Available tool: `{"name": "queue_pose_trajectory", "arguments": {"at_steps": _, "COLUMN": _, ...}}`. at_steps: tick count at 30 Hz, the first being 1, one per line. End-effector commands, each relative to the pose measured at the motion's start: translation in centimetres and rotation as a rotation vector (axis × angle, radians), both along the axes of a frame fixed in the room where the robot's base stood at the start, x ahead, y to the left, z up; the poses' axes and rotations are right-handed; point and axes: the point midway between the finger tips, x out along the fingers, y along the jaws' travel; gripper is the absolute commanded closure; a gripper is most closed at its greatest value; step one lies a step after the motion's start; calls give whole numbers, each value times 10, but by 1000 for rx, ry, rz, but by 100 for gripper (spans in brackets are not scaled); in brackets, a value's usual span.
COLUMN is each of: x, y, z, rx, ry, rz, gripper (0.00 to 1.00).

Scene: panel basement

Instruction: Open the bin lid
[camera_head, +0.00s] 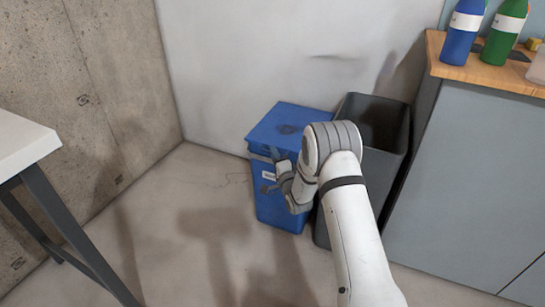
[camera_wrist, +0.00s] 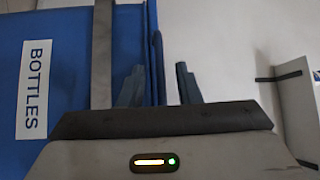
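The blue bin (camera_head: 277,208) stands against the back wall with its blue lid (camera_head: 300,121) down. Its front also shows in the wrist view (camera_wrist: 55,75), with a white label reading BOTTLES (camera_wrist: 33,88). A grey bar (camera_wrist: 102,50) runs across the front near the lid side. My gripper (camera_head: 270,174) is at the upper front of the bin. In the wrist view my gripper (camera_wrist: 160,86) is open, one finger over the blue front and the other past the blue lid edge (camera_wrist: 152,50). I cannot tell whether either finger touches. My arm hides part of the bin.
An open dark grey bin (camera_head: 388,140) stands just right of the blue bin. A grey cabinet (camera_head: 460,185) with a wooden top and bottles stands at the right. A white table (camera_head: 20,145) is at the left. The floor (camera_head: 190,240) in front is clear.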

Motion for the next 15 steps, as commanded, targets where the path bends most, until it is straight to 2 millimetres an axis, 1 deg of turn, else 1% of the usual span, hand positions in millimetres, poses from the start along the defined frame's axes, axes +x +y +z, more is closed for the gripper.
{"name": "queue_pose_trajectory", "arguments": {"at_steps": 3, "x": 10, "y": 5, "z": 0, "rx": -1, "ry": 0, "rz": 0, "gripper": 70}}
{"name": "queue_pose_trajectory", "arguments": {"at_steps": 6, "x": 14, "y": 6, "z": 2, "rx": 0, "ry": 0, "rz": -1, "gripper": 70}}
{"name": "queue_pose_trajectory", "arguments": {"at_steps": 13, "x": 15, "y": 6, "z": 2, "rx": 0, "ry": 1, "rz": -2, "gripper": 70}}
{"name": "queue_pose_trajectory", "arguments": {"at_steps": 15, "x": 15, "y": 6, "z": 2, "rx": 0, "ry": 1, "rz": -2, "gripper": 74}}
